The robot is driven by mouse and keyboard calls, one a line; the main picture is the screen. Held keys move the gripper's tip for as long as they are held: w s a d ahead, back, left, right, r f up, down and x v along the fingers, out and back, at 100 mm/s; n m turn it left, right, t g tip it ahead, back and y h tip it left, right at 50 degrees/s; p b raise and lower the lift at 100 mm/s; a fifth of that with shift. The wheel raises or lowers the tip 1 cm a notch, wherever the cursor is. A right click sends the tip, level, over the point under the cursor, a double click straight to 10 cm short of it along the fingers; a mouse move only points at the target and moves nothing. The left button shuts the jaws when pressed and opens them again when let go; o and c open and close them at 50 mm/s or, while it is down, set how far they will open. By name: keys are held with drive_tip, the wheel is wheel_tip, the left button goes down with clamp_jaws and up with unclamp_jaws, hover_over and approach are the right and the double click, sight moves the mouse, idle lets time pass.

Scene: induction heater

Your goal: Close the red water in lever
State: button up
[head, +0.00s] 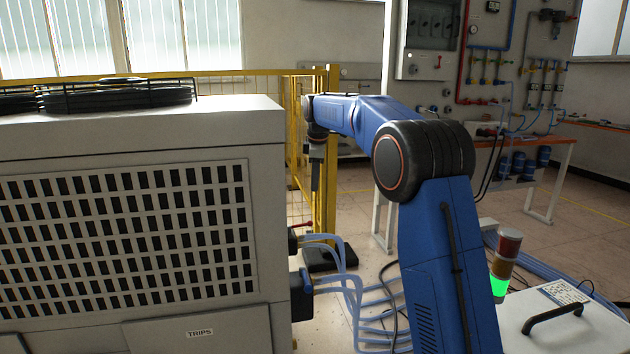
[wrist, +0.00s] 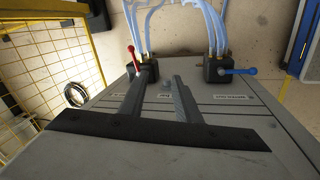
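The red water in lever (wrist: 132,60) shows in the wrist view on a black valve block (wrist: 147,72), just beyond the tip of my gripper's left finger. Its handle points up in the picture. In the head view the red lever (head: 303,224) sticks out from the right side of the grey cabinet, beside the hoses. My gripper (wrist: 165,78) is open, with an empty gap between its two fingers. In the head view my gripper (head: 316,180) points down, above and apart from the lever. The left finger overlaps part of the valve block in the wrist view.
A second black block with a blue lever (wrist: 240,71) is to the right. Light blue hoses (wrist: 205,25) run from both blocks. The grey cabinet (head: 130,220) stands at left. A yellow fence (head: 331,200) stands behind my gripper.

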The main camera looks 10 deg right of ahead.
drive_tip(key=shift+c, duration=0.6)
drive_tip(key=shift+w+f, duration=0.1)
drive_tip(key=shift+f, duration=0.05)
drive_tip(key=c, duration=0.5)
drive_tip(key=w+f+t, duration=0.1)
drive_tip(key=f, duration=0.2)
drive_tip(key=w+d+f+t, duration=0.1)
drive_tip(key=w+f, duration=0.1)
drive_tip(key=f, duration=0.1)
drive_tip(key=w+d+f+t, duration=0.1)
drive_tip(key=w+f, duration=0.1)
drive_tip(key=f, duration=0.1)
drive_tip(key=shift+w+f+n, duration=0.25)
drive_tip(key=shift+f+n, duration=0.05)
drive_tip(key=shift+n, duration=0.1)
clamp_jaws()
wheel_tip(320, 180, down, 8)
drive_tip(key=w+d+r+n+t, duration=0.1)
drive_tip(key=w+t, duration=0.1)
drive_tip(key=t, duration=0.2)
drive_tip(key=s+a+f+n+t+y, duration=0.1)
drive_tip(key=s+f+n+t+y, duration=0.15)
drive_tip(key=s+f+t, duration=0.5)
drive_tip(key=w+a+f+g, duration=0.1)
drive_tip(key=w+a, duration=0.1)
drive_tip(key=w, duration=1)
drive_tip(key=shift+a+f, duration=0.15)
drive_tip(key=shift+a, duration=0.05)
